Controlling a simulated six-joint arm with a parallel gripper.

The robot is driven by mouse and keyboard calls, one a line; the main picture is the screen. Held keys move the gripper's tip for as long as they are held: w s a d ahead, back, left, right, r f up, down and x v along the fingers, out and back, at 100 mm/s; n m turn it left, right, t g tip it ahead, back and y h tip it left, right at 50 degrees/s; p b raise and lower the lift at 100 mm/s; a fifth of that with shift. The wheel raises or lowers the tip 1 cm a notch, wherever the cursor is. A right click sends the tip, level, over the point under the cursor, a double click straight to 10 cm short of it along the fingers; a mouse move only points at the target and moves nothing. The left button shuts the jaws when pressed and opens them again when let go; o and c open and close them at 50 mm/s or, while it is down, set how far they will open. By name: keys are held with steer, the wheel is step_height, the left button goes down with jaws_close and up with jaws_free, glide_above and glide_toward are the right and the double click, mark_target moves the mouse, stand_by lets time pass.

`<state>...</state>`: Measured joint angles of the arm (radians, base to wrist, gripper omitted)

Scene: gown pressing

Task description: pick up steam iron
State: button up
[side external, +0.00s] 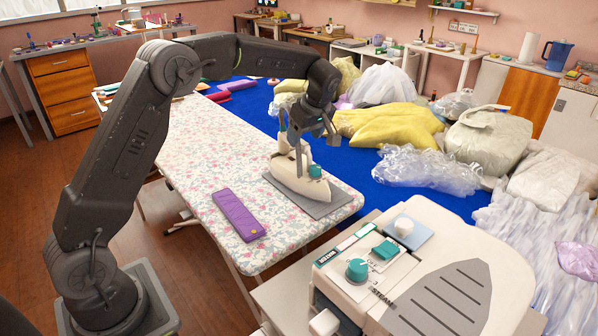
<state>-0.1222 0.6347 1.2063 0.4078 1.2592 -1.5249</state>
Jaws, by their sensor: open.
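The steam iron (290,179) is cream-white with a teal knob near its front. It stands flat on a grey rest mat (325,206) at the near right end of the floral ironing board (200,150). My gripper (306,150) points down from above at the iron's handle. Its jaws are open, with fingers around or beside the handle; I cannot tell whether they touch it. The gripper and wrist hide part of the handle.
A large steam station (400,275) with a teal dial stands in front at the right. Yellow and clear plastic-wrapped bundles (395,126) lie on the blue surface (385,187) behind. The board's middle is mostly clear.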

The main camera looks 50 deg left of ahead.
mark_target(304, 161)
steer(key=shift+a+x, duration=0.2)
steer(key=shift+x, duration=2.55)
steer(key=shift+s+r, duration=0.1)
steer(key=shift+s, duration=0.1)
steer(key=shift+c, duration=0.2)
